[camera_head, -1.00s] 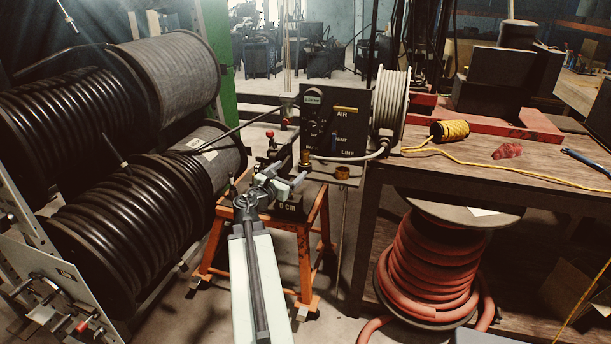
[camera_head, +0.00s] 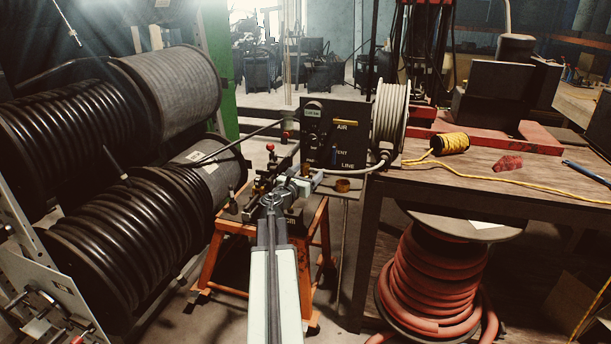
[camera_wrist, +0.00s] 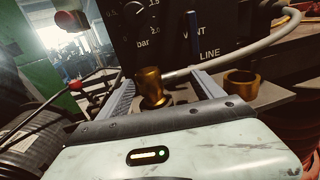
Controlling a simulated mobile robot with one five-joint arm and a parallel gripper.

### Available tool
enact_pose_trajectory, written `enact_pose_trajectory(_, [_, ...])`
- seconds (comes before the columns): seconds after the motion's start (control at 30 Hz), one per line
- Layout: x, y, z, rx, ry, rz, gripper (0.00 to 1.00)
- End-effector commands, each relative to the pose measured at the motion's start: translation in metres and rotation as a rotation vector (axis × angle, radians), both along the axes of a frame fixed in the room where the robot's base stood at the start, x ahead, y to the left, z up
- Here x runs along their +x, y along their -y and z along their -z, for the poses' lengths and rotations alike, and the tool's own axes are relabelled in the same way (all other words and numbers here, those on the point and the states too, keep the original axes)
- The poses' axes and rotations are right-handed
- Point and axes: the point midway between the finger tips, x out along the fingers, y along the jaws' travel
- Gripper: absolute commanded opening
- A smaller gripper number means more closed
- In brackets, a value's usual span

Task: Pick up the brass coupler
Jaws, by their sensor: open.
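The brass coupler (camera_wrist: 152,88), a stepped upright piece, shows in the wrist view between the two grey fingers of my open gripper (camera_wrist: 165,84). It stands clear of the left finger. I cannot tell its exact gap to the right finger or whether it is deep between the fingertips. In the head view my gripper (camera_head: 287,186) reaches over the orange stand, and the coupler (camera_head: 305,169) shows small just beyond it, partly hidden. A separate short brass ring (camera_wrist: 241,84) sits to the right on a grey plate; it also shows in the head view (camera_head: 343,185).
A black AIR/VENT/LINE panel (camera_head: 333,130) rises just behind, with a pale hose (camera_head: 357,168) curving from it. A red-knobbed lever (camera_wrist: 77,5) is at left. The orange stand (camera_head: 212,258) is below; black hose reels (camera_head: 130,215) and a wooden bench (camera_head: 470,178) flank it.

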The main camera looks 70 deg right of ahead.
Motion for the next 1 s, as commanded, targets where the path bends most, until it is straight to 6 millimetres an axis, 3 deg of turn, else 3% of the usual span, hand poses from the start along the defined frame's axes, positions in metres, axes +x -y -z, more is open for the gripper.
enact_pose_trajectory(0.13, [0.0,-0.001,0.0,0.0,0.0,-0.001,0.76])
enact_pose_trajectory(0.3, [0.0,-0.001,0.0,0.0,0.0,-0.001,0.29])
enact_pose_trajectory(0.4, [0.0,-0.001,0.0,0.0,0.0,-0.001,0.07])
enact_pose_trajectory(0.73, [0.0,-0.001,-0.009,0.0,0.0,-0.001,0.07])
enact_pose_trajectory(1.0, [0.0,-0.001,-0.06,0.0,0.0,-0.001,0.07])
